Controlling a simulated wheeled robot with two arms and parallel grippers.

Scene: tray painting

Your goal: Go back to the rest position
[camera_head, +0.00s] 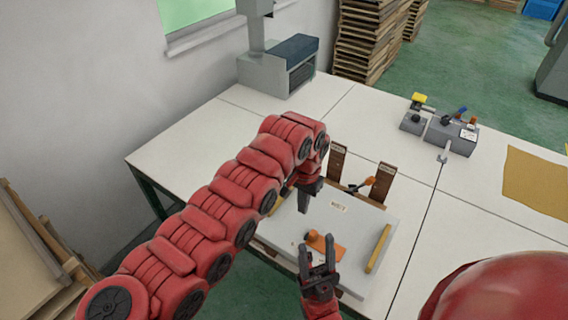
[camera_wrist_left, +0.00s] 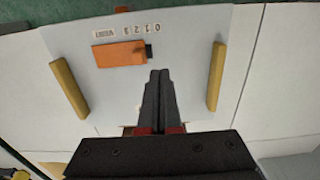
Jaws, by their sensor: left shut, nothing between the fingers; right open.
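My left gripper (camera_head: 304,209) points down above the light grey tray (camera_head: 358,225). Its fingers are shut with nothing between them, which also shows in the left wrist view (camera_wrist_left: 158,76). My right gripper (camera_head: 318,256) is open and empty at the tray's near edge, just in front of an orange piece (camera_head: 328,247) lying on the tray. In the left wrist view an orange block (camera_wrist_left: 118,54) with a dark end lies on the tray (camera_wrist_left: 185,50), apart from the left fingertips.
Yellow bars (camera_wrist_left: 68,88) (camera_wrist_left: 216,76) run along both tray sides. Two brown uprights (camera_head: 337,161) (camera_head: 382,182) stand behind the tray, with an orange-tipped tool (camera_head: 366,183) between them. A grey holder (camera_head: 450,135) stands at right. The white table (camera_head: 200,140) is clear at left.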

